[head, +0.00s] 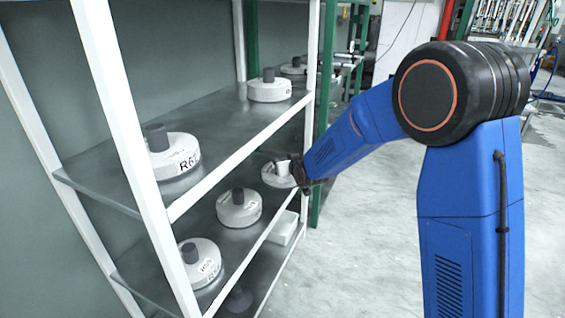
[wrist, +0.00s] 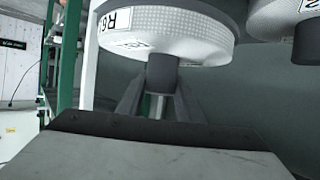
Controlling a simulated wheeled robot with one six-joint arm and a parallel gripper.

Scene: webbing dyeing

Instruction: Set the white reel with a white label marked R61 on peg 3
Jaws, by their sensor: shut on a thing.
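My gripper (wrist: 158,100) is shut on the dark hub of a white reel (wrist: 170,32). Whether that reel touches the lower shelf cannot be told. No peg marked 3 can be made out.
Other white reels with dark hubs stand on the rack: one labelled R6-something (head: 176,158) and one (head: 269,92) above, two (head: 239,209) (head: 200,265) below. A white box (head: 284,228) is on the lower shelf. White posts (head: 118,110) edge the rack. The floor at right is clear.

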